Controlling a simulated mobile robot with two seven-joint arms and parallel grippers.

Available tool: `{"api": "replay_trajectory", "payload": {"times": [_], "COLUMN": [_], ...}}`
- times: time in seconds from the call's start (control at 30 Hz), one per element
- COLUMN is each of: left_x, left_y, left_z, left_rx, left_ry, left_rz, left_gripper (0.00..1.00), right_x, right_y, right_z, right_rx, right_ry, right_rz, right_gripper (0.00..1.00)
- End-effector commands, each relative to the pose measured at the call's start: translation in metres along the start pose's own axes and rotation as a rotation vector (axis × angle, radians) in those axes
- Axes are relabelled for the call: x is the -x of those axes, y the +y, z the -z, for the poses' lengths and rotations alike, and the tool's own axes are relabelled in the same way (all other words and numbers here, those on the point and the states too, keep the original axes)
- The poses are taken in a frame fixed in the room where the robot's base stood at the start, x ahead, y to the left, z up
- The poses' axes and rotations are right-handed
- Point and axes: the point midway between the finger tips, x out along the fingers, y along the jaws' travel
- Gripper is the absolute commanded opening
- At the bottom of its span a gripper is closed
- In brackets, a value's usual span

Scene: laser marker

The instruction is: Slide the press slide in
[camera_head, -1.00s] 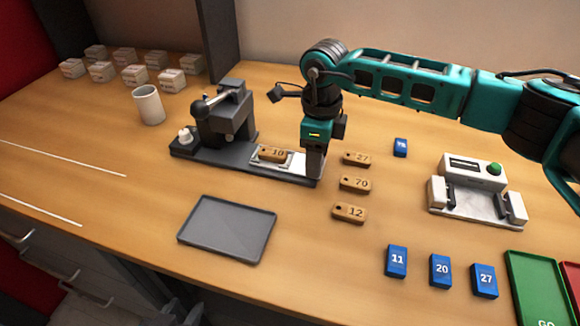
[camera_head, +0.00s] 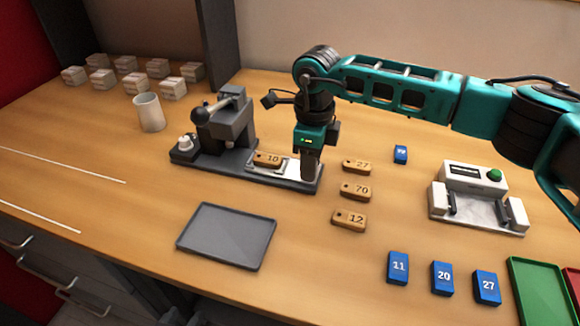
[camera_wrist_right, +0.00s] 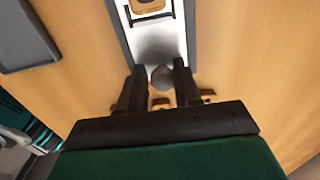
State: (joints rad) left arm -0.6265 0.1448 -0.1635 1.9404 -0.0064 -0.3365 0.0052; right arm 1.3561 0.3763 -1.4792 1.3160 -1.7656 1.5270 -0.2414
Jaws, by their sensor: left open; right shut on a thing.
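The press (camera_head: 232,124), dark grey with a ball-ended lever, stands on a long dark base (camera_head: 215,170). The pale metal press slide (camera_head: 293,172) lies in this base, to the right of the press head. A wooden tag marked 10 (camera_head: 267,159) sits in its holder, still outside the press head. My right gripper (camera_head: 311,170) points down at the slide's right end. In the right wrist view it (camera_wrist_right: 160,78) is shut on the round grey knob (camera_wrist_right: 162,77) of the slide (camera_wrist_right: 157,42). My left gripper is not in view.
A grey tray (camera_head: 185,243) lies in front of the press. Wooden tags 27 (camera_head: 356,167), 70 (camera_head: 355,191) and 12 (camera_head: 349,220) lie right of the base. A white cup (camera_head: 149,112) stands left. A white device with a green button (camera_head: 494,175) stands right.

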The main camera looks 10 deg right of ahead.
Motion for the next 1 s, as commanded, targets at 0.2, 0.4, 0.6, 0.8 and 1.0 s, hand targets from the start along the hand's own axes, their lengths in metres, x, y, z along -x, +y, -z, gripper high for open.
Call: {"api": "replay_trajectory", "payload": {"times": [0.2,0.4,0.6,0.8,1.0], "left_x": [-0.005,-0.009,-0.012,-0.015,-0.018], "left_y": [0.000,0.000,0.000,0.001,0.001], "left_z": [-0.007,-0.011,-0.016,-0.020,-0.025], "left_rx": [0.001,0.002,0.002,0.002,0.002], "left_ry": [0.002,0.002,0.002,0.002,0.002], "left_rz": [0.001,0.001,0.001,0.001,0.001], "left_gripper": [0.43,0.43,0.43,0.43,0.43], "right_x": [-0.010,-0.010,-0.010,-0.010,-0.010], "right_y": [-0.001,-0.002,-0.002,-0.002,-0.002], "right_z": [-0.009,-0.021,-0.033,-0.045,-0.058], "right_rx": [-0.004,-0.005,-0.004,-0.005,-0.004], "right_ry": [0.012,0.013,0.013,0.013,0.012], "right_rz": [0.002,0.003,0.002,0.002,0.002], "right_gripper": [0.15,0.14,0.13,0.12,0.12]}}
